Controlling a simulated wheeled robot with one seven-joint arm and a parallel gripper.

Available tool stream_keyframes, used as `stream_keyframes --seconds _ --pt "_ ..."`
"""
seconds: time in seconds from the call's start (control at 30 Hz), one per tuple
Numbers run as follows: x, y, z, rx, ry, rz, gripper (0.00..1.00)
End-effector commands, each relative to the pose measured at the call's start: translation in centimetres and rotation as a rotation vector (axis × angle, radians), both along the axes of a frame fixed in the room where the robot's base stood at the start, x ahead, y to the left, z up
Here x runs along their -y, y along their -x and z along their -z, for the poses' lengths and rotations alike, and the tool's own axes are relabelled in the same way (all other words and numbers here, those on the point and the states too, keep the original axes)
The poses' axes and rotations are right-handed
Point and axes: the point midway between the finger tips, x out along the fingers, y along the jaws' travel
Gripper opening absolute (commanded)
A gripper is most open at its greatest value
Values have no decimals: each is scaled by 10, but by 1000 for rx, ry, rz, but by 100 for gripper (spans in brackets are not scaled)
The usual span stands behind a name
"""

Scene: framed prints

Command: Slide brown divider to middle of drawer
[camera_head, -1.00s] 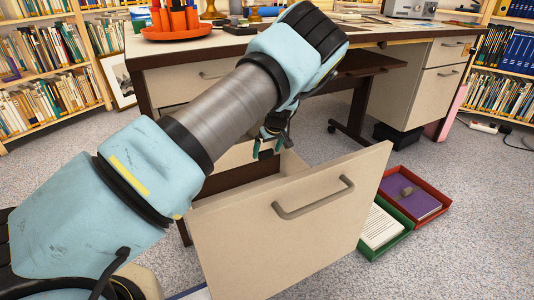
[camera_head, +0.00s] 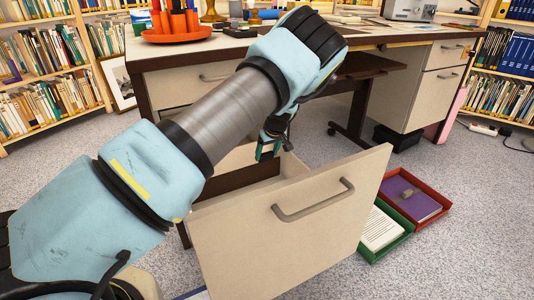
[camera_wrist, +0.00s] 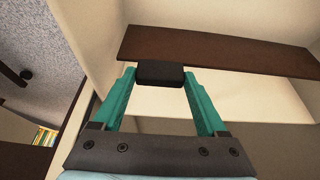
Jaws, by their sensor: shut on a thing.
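The brown divider (camera_wrist: 225,52) is a dark flat board across the open drawer in the wrist view. My gripper (camera_wrist: 160,76) has teal fingers on both sides of a small black block (camera_wrist: 160,72). It is shut on this block, which meets the divider's near edge like a grip. In the head view my gripper (camera_head: 268,153) reaches down into the open drawer (camera_head: 290,225), behind its beige front.
The desk (camera_head: 215,50) stands behind the drawer, with an orange pen holder (camera_head: 175,28) on top. A green tray (camera_head: 384,232) and a red tray (camera_head: 418,197) lie on the floor to the right.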

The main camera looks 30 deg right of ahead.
Motion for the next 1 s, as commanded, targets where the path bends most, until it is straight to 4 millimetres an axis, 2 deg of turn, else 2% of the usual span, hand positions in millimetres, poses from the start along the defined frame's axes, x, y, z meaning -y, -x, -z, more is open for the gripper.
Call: stream_keyframes --seconds 0.03,0.2,0.47,0.57,0.67,1.0 --pt "0 0 0 0 0 0 19" --pt "0 0 0 0 0 0 0" --pt "0 0 0 0 0 0 0" --pt "1 6 -2 -2 0 1 0" --pt "2 26 -5 -4 0 1 0" --pt "1 123 -5 -5 -2 4 0"
